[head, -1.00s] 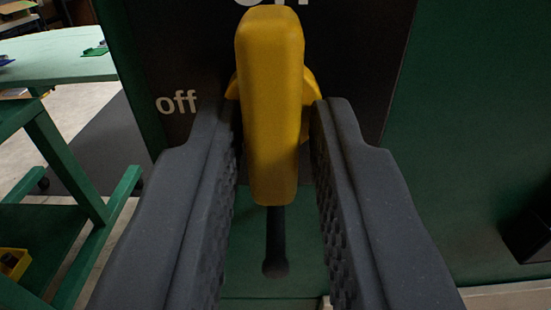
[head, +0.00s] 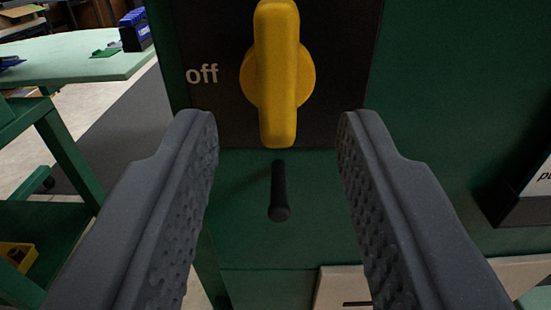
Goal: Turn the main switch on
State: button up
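The main switch is a yellow rotary handle (head: 277,80) on a round yellow base, mounted on a black plate (head: 220,115). The handle stands upright, its long axis vertical. The white word "off" (head: 202,75) is printed to its left; the top of the plate is cut off by the picture edge. My gripper (head: 278,125) is open and empty. Its two dark grey fingers stand wide apart, to the left and right of the handle's lower end, and touch nothing that I can see.
A black peg (head: 279,195) sticks out of the green cabinet (head: 430,110) below the switch, between my fingers. A dark box (head: 520,195) is at the right. A green table (head: 85,55) and a yellow bin (head: 18,255) are at the left.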

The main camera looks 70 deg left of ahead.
jog(key=b+v, duration=0.1)
jog(key=v, duration=0.9)
